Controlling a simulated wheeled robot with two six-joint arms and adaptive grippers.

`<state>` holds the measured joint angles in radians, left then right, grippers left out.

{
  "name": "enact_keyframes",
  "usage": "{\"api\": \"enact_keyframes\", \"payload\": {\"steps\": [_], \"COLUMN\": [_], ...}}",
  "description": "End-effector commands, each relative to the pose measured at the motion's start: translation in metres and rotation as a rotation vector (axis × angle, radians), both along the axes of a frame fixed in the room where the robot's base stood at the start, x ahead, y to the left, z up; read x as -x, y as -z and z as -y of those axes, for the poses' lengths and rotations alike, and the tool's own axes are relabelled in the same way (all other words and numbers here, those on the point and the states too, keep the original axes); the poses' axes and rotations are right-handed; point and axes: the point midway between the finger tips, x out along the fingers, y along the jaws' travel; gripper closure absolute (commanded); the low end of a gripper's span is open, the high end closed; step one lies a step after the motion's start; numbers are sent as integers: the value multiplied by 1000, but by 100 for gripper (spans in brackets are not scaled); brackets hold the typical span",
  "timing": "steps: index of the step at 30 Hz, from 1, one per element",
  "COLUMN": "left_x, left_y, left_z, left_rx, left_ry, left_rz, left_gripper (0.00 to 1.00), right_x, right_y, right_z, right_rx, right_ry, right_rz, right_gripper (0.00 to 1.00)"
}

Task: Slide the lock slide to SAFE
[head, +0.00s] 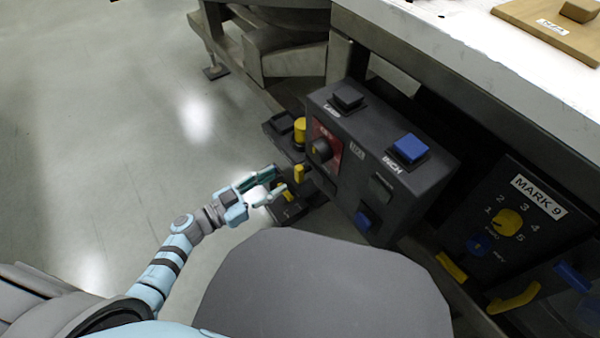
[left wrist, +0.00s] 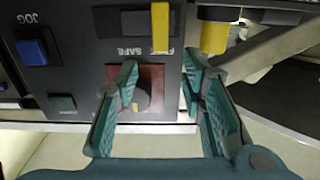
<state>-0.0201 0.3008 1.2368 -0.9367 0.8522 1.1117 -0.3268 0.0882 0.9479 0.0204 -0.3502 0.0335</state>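The lock slide is a yellow tab (head: 299,173) low on the side of the dark control box (head: 400,190). In the left wrist view the tab (left wrist: 160,27) stands in a dark slot, at the end by the FREE label; the SAFE label (left wrist: 134,51) is at the other end, and both read upside down. My left gripper (head: 277,181) is open and empty, just left of the tab in the head view. In the left wrist view its fingertips (left wrist: 160,67) are spread, with the tab beyond the gap between them. I cannot tell contact. My right gripper is not in view.
A red plate with a dark knob (head: 322,151) and a yellow cylinder (head: 300,131) are close to the slide. Blue INCH (head: 409,148) and JOG (left wrist: 31,52) buttons are on the box. The MARK 9 panel (head: 520,230) stands right. The floor (head: 120,130) at left is clear.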

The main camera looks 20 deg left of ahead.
Motion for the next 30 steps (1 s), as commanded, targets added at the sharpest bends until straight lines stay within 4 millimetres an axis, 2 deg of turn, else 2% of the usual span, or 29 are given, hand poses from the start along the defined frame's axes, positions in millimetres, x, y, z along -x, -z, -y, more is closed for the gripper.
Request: {"api": "enact_keyframes", "payload": {"steps": [3,9,12,19,26,30], "left_x": [-28,-60,-66,-67,-67,-67], "left_y": [2,3,2,1,1,1], "left_z": [23,49,54,55,55,55], "left_rx": [2,2,1,0,0,0], "left_ry": [-1,-3,-3,-3,-3,-3], "left_rz": [4,1,-1,-1,-1,-1], "left_gripper": [63,63,63,63,99,100], "right_x": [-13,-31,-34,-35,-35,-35], "right_y": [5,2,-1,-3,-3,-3], "right_z": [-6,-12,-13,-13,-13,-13], "right_rx": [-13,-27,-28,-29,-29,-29], "right_ry": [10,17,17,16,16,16], "right_rz": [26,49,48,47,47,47], "right_gripper": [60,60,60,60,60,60]}}
